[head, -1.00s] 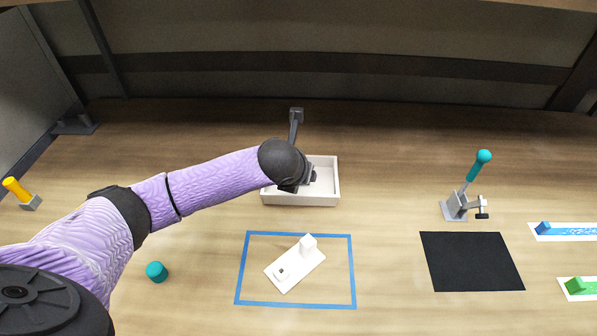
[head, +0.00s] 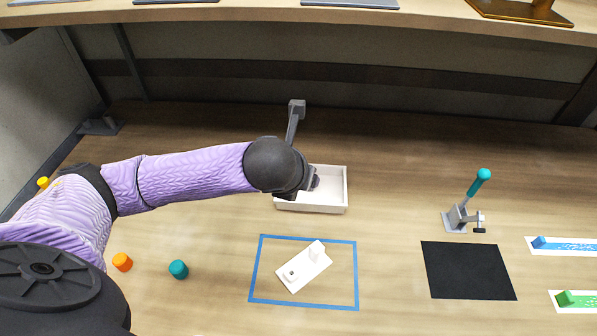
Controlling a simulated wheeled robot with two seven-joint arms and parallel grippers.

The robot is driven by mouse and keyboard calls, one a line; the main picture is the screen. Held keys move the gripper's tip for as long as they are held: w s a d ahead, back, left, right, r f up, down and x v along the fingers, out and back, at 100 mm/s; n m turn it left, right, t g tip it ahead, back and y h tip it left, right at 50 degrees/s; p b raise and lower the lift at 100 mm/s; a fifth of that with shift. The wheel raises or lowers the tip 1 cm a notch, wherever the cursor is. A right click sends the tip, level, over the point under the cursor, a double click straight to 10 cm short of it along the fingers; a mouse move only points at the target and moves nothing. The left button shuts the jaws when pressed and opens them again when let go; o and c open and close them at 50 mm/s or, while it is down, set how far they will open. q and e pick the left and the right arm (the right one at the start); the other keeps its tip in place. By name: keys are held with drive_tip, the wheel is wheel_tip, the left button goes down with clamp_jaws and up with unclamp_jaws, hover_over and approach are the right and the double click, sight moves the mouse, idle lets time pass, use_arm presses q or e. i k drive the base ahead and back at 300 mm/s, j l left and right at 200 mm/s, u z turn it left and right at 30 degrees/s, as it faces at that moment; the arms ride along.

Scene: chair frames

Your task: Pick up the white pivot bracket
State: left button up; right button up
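The white pivot bracket (head: 302,272) lies tilted at an angle inside a blue tape outline (head: 304,304) on the table. It is a flat white plate with a raised block at its upper right end and a small dark hole or pin at its lower left. My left gripper (head: 311,186) is above the left part of a white tray (head: 315,207), behind the bracket and apart from it. My own wrist hides most of this gripper, so its opening is unclear. My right gripper is not in view.
A black mat (head: 468,271) and a teal-handled clamp (head: 458,218) are at the right. A shelf (head: 400,22) crosses the top. Table around the bracket is clear.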

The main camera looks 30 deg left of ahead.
sight(296, 274)
drive_tip(key=u, duration=0.9)
